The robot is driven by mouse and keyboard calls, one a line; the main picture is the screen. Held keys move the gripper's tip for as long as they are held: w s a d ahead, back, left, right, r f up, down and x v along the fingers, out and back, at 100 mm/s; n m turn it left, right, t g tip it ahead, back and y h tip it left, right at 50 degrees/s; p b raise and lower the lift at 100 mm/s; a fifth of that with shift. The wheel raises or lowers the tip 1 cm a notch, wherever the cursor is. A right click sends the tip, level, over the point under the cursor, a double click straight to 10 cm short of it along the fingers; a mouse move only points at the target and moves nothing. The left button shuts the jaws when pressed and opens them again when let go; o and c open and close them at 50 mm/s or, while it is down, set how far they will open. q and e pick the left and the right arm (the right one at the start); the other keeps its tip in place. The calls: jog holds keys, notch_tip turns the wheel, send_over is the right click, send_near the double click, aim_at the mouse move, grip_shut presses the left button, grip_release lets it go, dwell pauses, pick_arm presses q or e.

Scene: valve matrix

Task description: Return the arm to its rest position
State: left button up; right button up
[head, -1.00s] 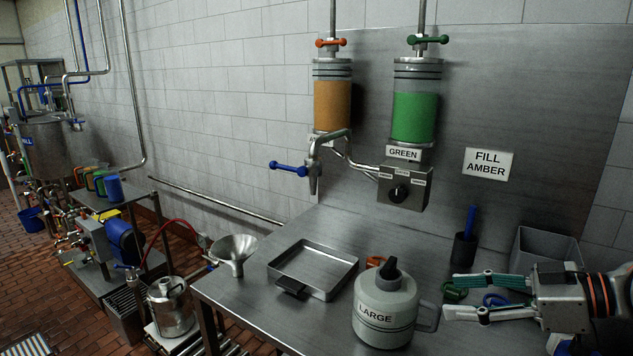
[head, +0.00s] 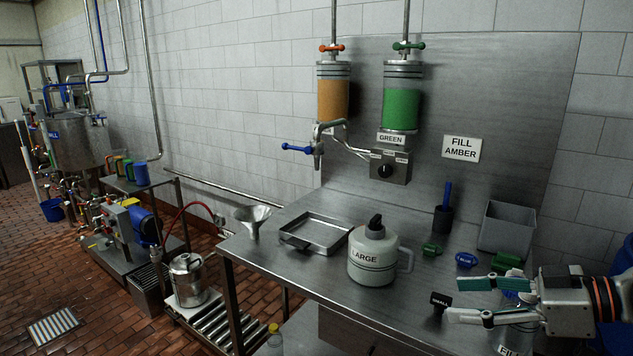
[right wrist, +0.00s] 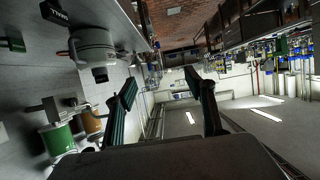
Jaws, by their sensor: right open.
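My right gripper (head: 485,299) is at the lower right of the head view, over the right front part of the steel bench (head: 300,262). Its two fingers are spread with nothing between them. In the right wrist view the open fingers (right wrist: 163,100) also show with only the distant room between them. The rest of my right arm runs out of the head view at the right edge. My left gripper is not in view.
On the bench stand the LARGE jug (head: 372,262), a square tray (head: 318,236), a grey bin (head: 507,229) and a black SMALL tag (head: 440,302) close to my right gripper. Amber (head: 332,98) and green (head: 401,108) cylinders hang on the wall panel.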

jog(key=a+f+m+t+h, duration=0.2)
jog(key=f, duration=1.1)
jog(key=a+f+m+t+h, duration=0.1)
jog(key=a+f+m+t, duration=0.1)
jog(key=f, duration=1.1)
jog(key=s+a+f+m+h, duration=0.1)
jog(key=s+f+m+h, duration=0.2)
jog(key=s+f, duration=1.1)
jog(key=shift+s+a+f+h, duration=0.25)
jog(key=shift+s+f+h, duration=0.1)
jog(key=shift+f+h, duration=0.6)
jog(key=shift+r+h, duration=0.2)
jog(key=shift+h, duration=0.05)
